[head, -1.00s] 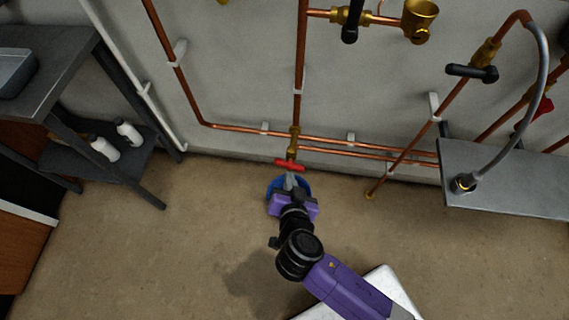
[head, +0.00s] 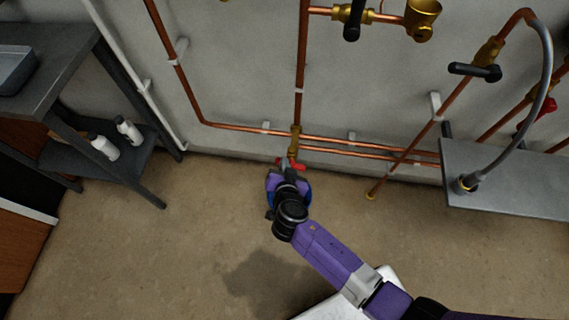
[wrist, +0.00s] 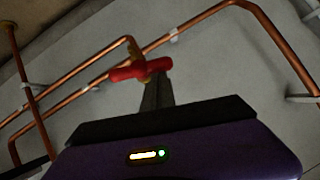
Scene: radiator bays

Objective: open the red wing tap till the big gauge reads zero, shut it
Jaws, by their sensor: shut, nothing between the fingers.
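The red wing tap (head: 299,167) sits low on the vertical copper pipe near the wall's foot, partly hidden by my arm. In the wrist view the red wing tap (wrist: 141,70) lies crosswise on its brass body, just beyond my fingertips. My gripper (wrist: 158,80) is shut and empty, its tips right at the tap's right half; I cannot tell whether they touch it. In the head view my gripper (head: 289,170) hides part of the tap. A blue round container (head: 306,197) is on the floor below, mostly covered by my arm. The big gauge is not in view.
Copper pipes (head: 222,126) run along the wall. A metal shelf (head: 505,180) with a grey hose juts out at the right. A dark bench (head: 50,70) with white bottles (head: 104,148) below stands at the left. The floor between is clear.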

